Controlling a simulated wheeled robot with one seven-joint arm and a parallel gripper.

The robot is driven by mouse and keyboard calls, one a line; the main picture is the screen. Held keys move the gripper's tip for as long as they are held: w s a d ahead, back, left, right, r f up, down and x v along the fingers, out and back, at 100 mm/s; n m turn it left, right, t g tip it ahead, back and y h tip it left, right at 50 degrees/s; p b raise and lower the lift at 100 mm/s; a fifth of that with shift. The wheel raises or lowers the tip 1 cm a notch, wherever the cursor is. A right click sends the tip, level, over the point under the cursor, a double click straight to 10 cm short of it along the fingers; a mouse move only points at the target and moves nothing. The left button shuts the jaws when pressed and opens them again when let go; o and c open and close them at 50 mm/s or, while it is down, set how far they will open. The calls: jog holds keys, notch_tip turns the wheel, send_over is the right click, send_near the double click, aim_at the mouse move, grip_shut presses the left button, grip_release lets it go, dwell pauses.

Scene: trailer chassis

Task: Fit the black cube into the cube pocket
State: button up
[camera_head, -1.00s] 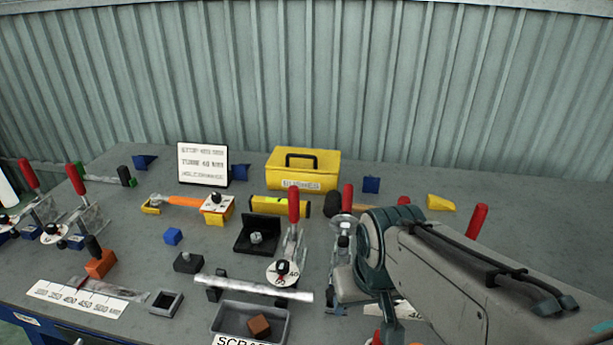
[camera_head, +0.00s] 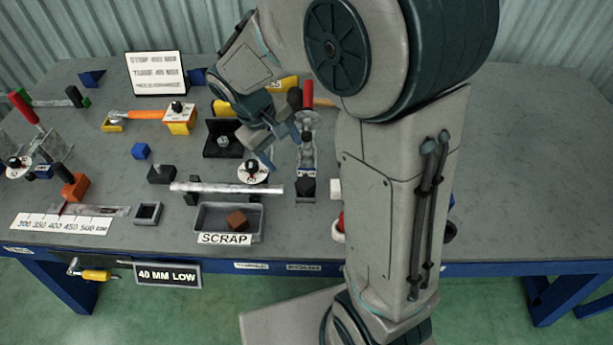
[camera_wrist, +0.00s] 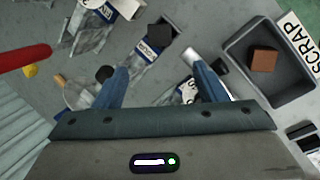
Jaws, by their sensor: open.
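My gripper (camera_head: 284,148) is open and empty above the bench, near an upright clamp (camera_head: 307,135). In the wrist view, its two blue fingers (camera_wrist: 160,72) are spread apart. A black cube (camera_head: 305,187) sits at the near end of that clamp. In the wrist view the black cube (camera_wrist: 160,37) shows beyond the fingertips, apart from them, roughly between them. A small grey square frame with a dark hollow, which looks like the cube pocket (camera_head: 148,213), lies left of the scrap tray. I cannot make it out surely in the wrist view.
The scrap tray (camera_head: 258,222) holds a brown block (camera_head: 238,220). A silver tube (camera_head: 228,188) lies behind it. A blue cube (camera_head: 141,151), a black block with a knob (camera_head: 161,174) and an orange block (camera_head: 72,187) stand left.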

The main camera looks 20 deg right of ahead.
send_over(304, 184)
jog(key=a, duration=0.2)
jog(key=f, duration=0.8)
jog(key=shift+w, duration=0.3)
jog(key=shift+s+x, duration=0.2)
jog(key=shift+x, duration=2.45)
jog(key=c, duration=1.2)
jog(key=shift+o, duration=0.2)
jog(key=shift+r, duration=0.1)
